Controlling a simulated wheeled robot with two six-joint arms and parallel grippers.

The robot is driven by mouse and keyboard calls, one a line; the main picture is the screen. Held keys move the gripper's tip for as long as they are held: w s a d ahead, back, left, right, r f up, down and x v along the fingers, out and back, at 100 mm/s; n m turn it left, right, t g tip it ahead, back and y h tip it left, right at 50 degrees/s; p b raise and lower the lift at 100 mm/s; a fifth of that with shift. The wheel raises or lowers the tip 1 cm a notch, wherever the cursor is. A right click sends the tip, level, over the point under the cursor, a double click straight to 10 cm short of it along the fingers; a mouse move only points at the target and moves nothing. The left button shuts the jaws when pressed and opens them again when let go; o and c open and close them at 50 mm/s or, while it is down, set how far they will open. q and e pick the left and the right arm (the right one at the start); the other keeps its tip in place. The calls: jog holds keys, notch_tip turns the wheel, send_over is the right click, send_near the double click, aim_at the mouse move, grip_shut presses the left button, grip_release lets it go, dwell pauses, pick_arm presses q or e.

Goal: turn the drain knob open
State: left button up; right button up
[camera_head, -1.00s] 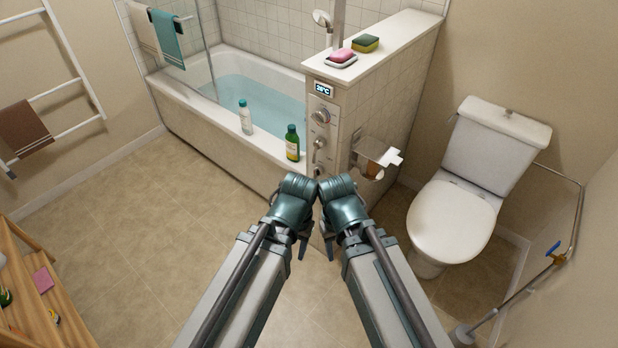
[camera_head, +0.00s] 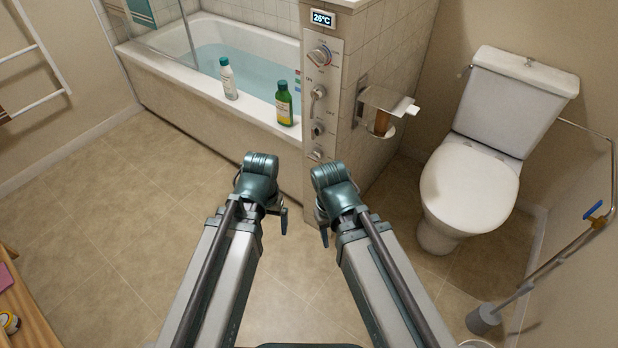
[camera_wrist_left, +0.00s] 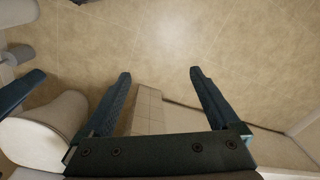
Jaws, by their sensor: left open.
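I cannot read which one is the drain knob. My left gripper (camera_head: 283,221) hangs low, left of the panel and apart from it. In the left wrist view its jaws (camera_wrist_left: 160,73) are spread and empty over the floor. My right gripper (camera_head: 323,236) hangs in front of the panel's foot; its jaws are not clear.
The bathtub (camera_head: 180,80) holds water; a white bottle (camera_head: 229,80) and a green bottle (camera_head: 284,105) stand on its rim. A paper holder (camera_head: 386,102) juts from the half wall. The toilet (camera_head: 468,185) stands at right, with a rail (camera_head: 580,225) beyond.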

pick_arm(q)
notch_tip(320, 180, down, 13)
jog(key=w+a+h+b, duration=0.1)
jog(key=w+a+b, duration=0.2)
jog(key=b, duration=0.7)
jog(key=m+t+h+b, duration=0.55)
jog(key=t+h, duration=0.25)
jog(key=t, duration=0.3)
send_near(313, 157)
jog(key=b+x, duration=0.5)
jog(key=x, duration=0.1)
jog(key=shift+b, duration=0.3)
jog(key=shift+w+d+f+y, duration=0.2)
jog(key=shift+w+d+y, duration=0.1)
jog(key=shift+w+d, duration=0.2)
pick_arm(e)
notch_tip(313, 157, down, 24)
jog(key=shift+f, duration=0.2)
pick_arm(q)
jog(key=c, duration=1.4)
